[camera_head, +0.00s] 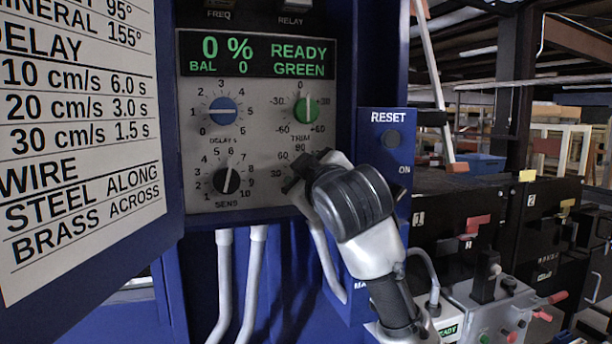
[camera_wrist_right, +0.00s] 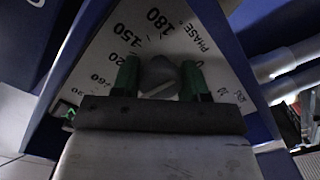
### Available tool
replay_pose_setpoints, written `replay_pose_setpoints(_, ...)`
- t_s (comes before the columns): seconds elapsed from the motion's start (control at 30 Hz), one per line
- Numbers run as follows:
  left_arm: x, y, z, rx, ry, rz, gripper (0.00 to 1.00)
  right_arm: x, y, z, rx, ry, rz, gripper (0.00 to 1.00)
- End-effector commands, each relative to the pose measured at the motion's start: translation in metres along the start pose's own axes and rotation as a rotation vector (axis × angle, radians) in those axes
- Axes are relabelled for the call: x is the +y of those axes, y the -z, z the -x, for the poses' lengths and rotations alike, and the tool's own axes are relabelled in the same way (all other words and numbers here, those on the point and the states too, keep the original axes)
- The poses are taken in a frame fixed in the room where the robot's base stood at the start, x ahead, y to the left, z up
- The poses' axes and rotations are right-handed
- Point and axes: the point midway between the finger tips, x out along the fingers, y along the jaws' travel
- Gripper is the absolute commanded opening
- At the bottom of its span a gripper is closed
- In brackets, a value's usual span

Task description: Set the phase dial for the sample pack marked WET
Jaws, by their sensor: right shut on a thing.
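The grey phase dial (camera_wrist_right: 158,72) shows in the right wrist view, with a pale line on its face. PHASE is printed beside it, and its scale shows 180, 150 and 120. My right gripper (camera_wrist_right: 160,80) is shut on the dial, one green finger on each side. In the head view, my right gripper (camera_head: 302,178) and wrist hide the dial; 90 and 60 show above it. A printed card (camera_head: 80,130) at the left lists a cut-off line ending in 95° and MINERAL 155°. No sample pack marked WET is readable. My left gripper is out of view.
The panel display (camera_head: 257,55) reads 0 %, BAL 0, READY GREEN. A blue knob (camera_head: 223,110), a green TRIM knob (camera_head: 306,110) and a black SENS knob (camera_head: 227,180) are close by.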

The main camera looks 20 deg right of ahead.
Motion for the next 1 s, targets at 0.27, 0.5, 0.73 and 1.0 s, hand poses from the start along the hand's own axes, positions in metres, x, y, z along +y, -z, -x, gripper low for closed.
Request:
replay_pose_setpoints(0.27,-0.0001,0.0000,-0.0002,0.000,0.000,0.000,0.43,-0.0015,-0.0008,-0.0003,-0.002,0.004,-0.055,0.20)
replay_pose_setpoints(0.5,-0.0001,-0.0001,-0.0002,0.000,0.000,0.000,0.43,-0.0016,-0.0009,-0.0003,-0.002,0.004,-0.060,0.20)
replay_pose_setpoints(0.73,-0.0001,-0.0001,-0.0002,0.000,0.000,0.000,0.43,-0.0016,-0.0009,-0.0003,-0.002,0.004,-0.059,0.53)
replay_pose_setpoints(1.0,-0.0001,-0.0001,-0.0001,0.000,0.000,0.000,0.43,-0.0008,-0.0004,-0.0001,-0.001,0.002,-0.058,0.69)
